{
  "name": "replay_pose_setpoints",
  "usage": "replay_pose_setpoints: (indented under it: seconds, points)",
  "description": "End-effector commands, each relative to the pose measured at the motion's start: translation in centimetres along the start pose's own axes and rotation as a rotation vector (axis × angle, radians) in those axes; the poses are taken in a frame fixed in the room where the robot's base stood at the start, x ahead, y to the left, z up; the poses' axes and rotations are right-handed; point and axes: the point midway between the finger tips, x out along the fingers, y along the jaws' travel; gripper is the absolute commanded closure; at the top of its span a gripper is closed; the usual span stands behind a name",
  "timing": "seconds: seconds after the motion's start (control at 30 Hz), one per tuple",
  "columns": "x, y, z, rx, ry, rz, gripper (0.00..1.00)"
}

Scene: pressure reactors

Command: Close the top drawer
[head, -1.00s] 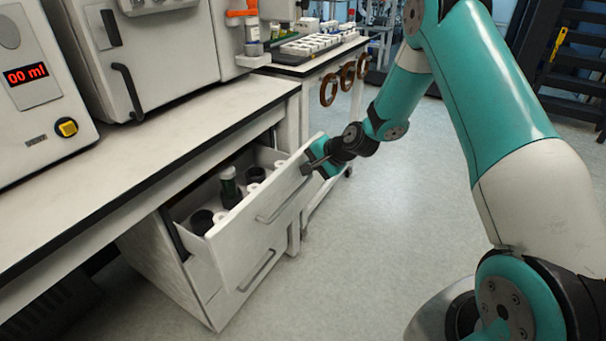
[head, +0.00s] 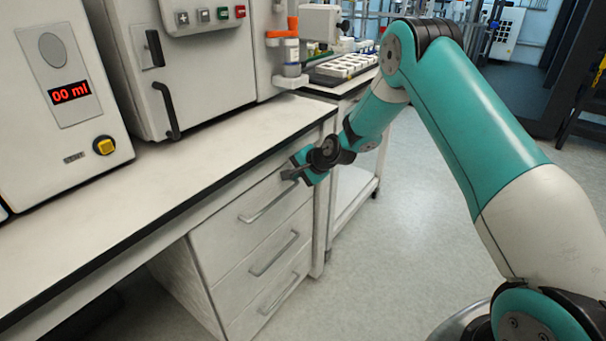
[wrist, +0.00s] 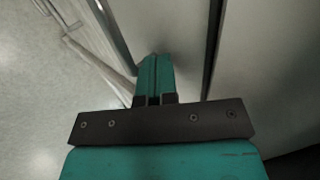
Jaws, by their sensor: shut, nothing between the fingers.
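The top drawer (head: 250,222) is in the white cabinet under the bench at the middle of the head view. Its front sits flush with the drawer fronts below, and its inside is hidden. Its bar handle (head: 268,205) runs along the front. My gripper (head: 288,174) is at the upper right part of the drawer front, near the bench edge. In the wrist view my gripper's fingers (wrist: 154,75) are together with nothing between them, close to a pale panel. I cannot tell whether the fingertips touch the drawer front.
A middle drawer (head: 272,255) and a bottom drawer (head: 278,293) below are shut. The bench top (head: 170,185) overhangs the cabinet and carries a device with a red display (head: 70,92). A second bench (head: 345,82) stands behind.

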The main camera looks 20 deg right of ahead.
Motion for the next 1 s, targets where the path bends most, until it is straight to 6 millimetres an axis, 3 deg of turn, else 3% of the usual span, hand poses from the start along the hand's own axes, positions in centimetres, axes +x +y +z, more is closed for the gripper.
replay_pose_setpoints:
  seconds: [0.67, 0.87, 1.0]
  points:
    - [0.5, -0.7, 0.5, -0.006, -0.003, -0.009, 1.00]
    - [-0.8, 0.3, 0.5, -0.004, -0.007, -0.003, 1.00]
    - [-3.2, 1.3, 0.3, -0.004, -0.006, 0.000, 1.00]
